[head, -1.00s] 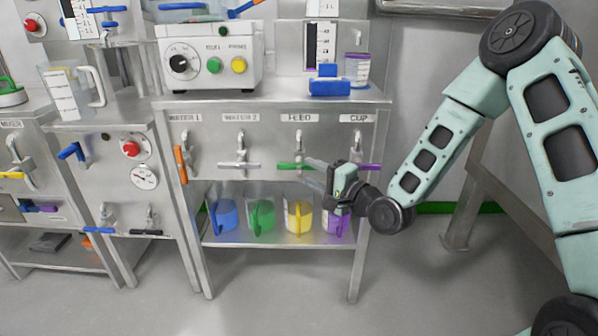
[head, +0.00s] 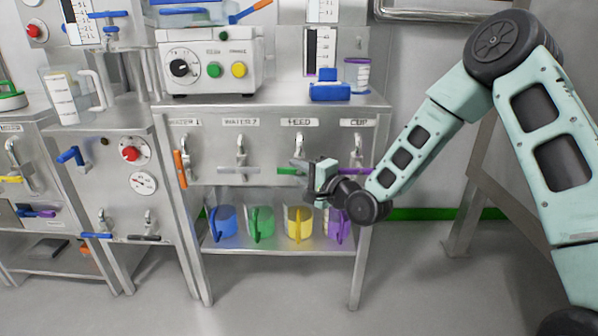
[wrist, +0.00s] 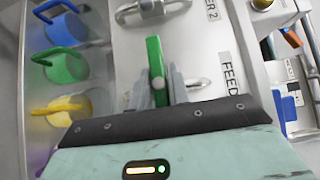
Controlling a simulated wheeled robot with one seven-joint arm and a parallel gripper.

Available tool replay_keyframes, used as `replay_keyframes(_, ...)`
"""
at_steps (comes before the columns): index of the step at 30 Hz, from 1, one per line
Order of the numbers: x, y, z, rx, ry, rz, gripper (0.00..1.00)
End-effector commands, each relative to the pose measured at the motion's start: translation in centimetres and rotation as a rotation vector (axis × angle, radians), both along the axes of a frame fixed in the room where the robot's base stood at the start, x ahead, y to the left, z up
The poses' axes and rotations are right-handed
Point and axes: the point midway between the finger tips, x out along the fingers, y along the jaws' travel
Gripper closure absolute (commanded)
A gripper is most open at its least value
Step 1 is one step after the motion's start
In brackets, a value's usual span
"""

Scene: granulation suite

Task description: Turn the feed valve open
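The feed valve has a green lever handle (wrist: 155,65) on the steel panel under the FEED label (wrist: 228,72). In the head view the handle (head: 287,170) lies level, crosswise to its pipe, and my gripper hides most of it. My gripper (wrist: 157,88) is at the valve with a finger on each side of the handle near its round pivot. Narrow gaps seem to show between fingers and handle, and firm contact cannot be seen. In the head view my gripper (head: 301,168) reaches in from the right.
The grey WATER 2 handle (head: 240,170) and the purple CUP handle (head: 356,171) flank the feed valve. The orange WATER 1 handle (head: 180,168) hangs upright. Blue (head: 224,222), green (head: 262,223), yellow (head: 299,223) and purple (head: 338,226) jugs stand on the shelf below.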

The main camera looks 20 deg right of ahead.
Motion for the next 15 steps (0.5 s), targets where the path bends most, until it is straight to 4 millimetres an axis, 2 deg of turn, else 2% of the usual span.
replay_keyframes(8,-0.04,0.00,0.30,-0.045,0.015,0.000,1.00)
replay_keyframes(15,-0.06,0.06,0.70,-0.185,0.062,0.002,1.00)
